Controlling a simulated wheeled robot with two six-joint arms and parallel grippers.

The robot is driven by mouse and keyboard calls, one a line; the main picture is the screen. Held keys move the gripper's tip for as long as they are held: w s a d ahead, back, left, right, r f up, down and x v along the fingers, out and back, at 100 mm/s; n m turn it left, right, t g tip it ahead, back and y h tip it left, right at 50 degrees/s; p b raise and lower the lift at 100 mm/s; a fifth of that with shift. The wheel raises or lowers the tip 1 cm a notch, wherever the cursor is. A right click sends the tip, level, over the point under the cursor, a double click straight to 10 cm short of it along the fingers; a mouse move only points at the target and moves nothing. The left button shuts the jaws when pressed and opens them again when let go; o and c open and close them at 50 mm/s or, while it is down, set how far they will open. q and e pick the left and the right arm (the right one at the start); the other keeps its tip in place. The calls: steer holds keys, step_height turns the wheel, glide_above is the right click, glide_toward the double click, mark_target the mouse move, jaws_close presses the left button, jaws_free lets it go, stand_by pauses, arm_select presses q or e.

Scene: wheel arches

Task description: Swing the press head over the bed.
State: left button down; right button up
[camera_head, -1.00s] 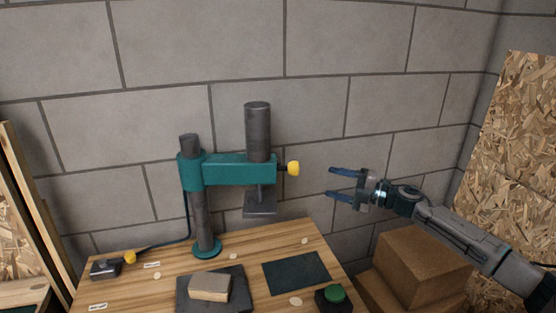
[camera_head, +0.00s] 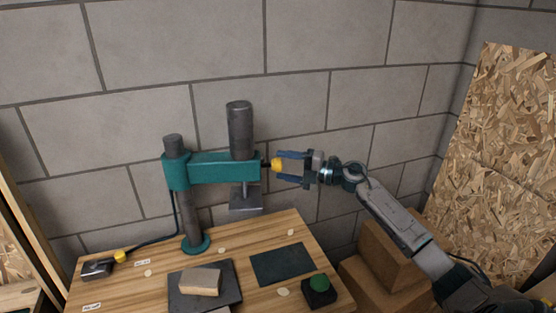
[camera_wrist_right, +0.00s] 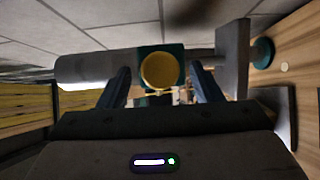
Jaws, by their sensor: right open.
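The press head is a teal arm (camera_head: 212,168) on a dark upright post (camera_head: 191,215), with a dark vertical cylinder (camera_head: 240,132) and a flat square plate (camera_head: 245,201) below it. A yellow knob (camera_head: 277,165) sticks out from its right end. The bed is a dark square plate (camera_head: 232,292) on the table, with a tan block (camera_head: 200,282) on it. The head hangs behind the bed. My right gripper (camera_head: 280,165) is open, its fingers on either side of the knob. In the right wrist view the knob (camera_wrist_right: 161,70) shows between the open fingers. My left gripper is not in view.
The wooden table (camera_head: 215,250) also carries a dark green mat (camera_head: 282,264) and a green button on a black box (camera_head: 319,290). A small cabled box (camera_head: 97,269) sits at the left. Cardboard boxes (camera_head: 390,254) stand at the right. A block wall is close behind.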

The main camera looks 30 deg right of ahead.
steer(key=shift+p+x, duration=0.35)
steer(key=shift+x, duration=0.95)
jaws_close()
